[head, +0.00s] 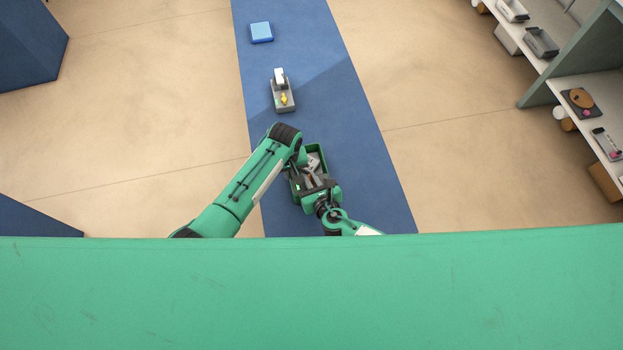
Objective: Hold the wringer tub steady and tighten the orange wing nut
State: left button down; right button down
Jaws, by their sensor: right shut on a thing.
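The wringer tub (298,208) is a green open box on the blue floor strip, partly covered by my arms. My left gripper (297,178) comes down at the tub's left side; my own arm hides its fingers, so I cannot tell whether it is open or whether it touches the rim. My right gripper (312,178) reaches over the tub from the lower right and is shut, with its fingertips over the tub's inside. A tiny reddish spot shows at its fingertips and seems to be the orange wing nut, mostly hidden.
A grey block with a yellow piece (284,99) and a light blue square box (261,32) stand farther up the blue strip (385,200). Shelves (580,85) with trays and small items are at the right. Dark blue blocks (28,42) stand at the left. Beige floor between is clear.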

jog(key=shift+r+m+t+h, duration=0.1)
jog(key=shift+m+t+h, duration=0.2)
jog(key=shift+m+h, duration=0.55)
jog(key=shift+w, duration=0.1)
jog(key=c, duration=1.5)
grip_release()
jog(key=shift+s, duration=0.2)
jog(key=shift+s+d, duration=0.1)
jog(key=shift+s, duration=0.15)
jog(key=v, duration=1.1)
jog(key=shift+r, duration=0.25)
